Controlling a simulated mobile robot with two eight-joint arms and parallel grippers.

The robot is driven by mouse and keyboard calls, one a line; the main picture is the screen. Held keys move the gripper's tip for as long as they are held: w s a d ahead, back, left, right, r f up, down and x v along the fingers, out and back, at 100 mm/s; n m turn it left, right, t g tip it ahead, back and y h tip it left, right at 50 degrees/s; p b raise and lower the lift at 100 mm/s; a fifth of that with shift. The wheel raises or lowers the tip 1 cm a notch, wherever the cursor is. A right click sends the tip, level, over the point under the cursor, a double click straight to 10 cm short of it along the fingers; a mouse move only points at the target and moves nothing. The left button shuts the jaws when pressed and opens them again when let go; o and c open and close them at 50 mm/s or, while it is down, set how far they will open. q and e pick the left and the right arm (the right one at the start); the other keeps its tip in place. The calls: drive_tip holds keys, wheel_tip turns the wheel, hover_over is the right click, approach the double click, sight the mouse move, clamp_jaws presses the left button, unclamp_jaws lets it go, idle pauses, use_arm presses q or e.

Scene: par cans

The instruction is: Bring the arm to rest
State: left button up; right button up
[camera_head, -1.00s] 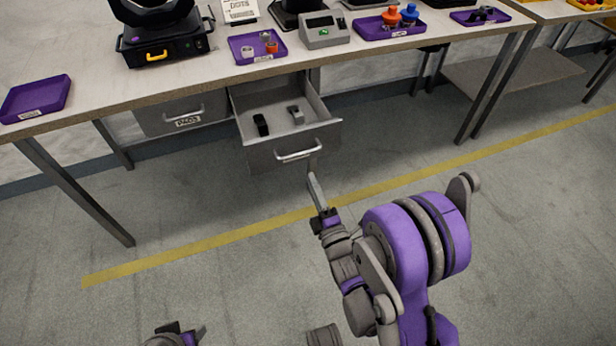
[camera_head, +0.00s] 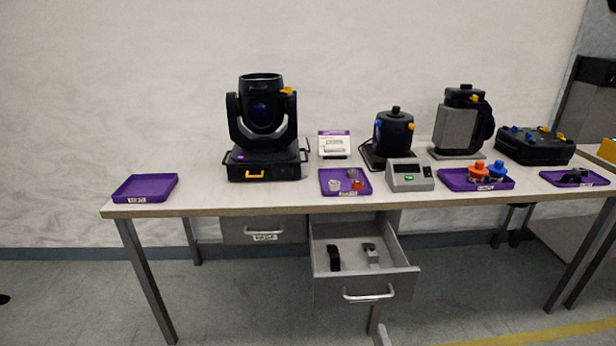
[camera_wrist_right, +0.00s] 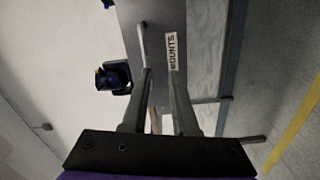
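Only a grey tip of my right gripper (camera_head: 382,336) shows at the bottom edge of the head view, just below the open drawer (camera_head: 362,290). In the right wrist view the two fingers of my right gripper (camera_wrist_right: 160,72) stand apart with a gap between them, and I see nothing held. A drawer front with a "MOUNTS" label (camera_wrist_right: 172,50) and a pale handle (camera_wrist_right: 143,42) shows beyond the fingertips. My left gripper is not in view.
The open drawer holds a black part (camera_head: 334,258) and a grey part (camera_head: 371,256). The workbench (camera_head: 220,200) carries a moving-head light (camera_head: 262,125), purple trays (camera_head: 145,188) and a grey meter box (camera_head: 410,177). Floor left of the drawer is clear.

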drive_tip(key=s+f+m+g, duration=0.3)
drive_tip(key=s+m+g, duration=1.2)
drive_tip(key=s, duration=1)
use_arm(q)
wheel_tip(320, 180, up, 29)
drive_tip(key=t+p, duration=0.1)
drive_tip(key=p, duration=2.5)
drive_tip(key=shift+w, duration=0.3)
use_arm(e)
wheel_tip(320, 180, up, 28)
drive_tip(key=w+t, duration=0.1)
drive_tip(key=t, duration=0.1)
drive_tip(key=shift+w+m, duration=0.35)
drive_tip(key=shift+m, duration=0.05)
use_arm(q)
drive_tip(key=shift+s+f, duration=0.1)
use_arm(e)
drive_tip(key=shift+s+a, duration=0.1)
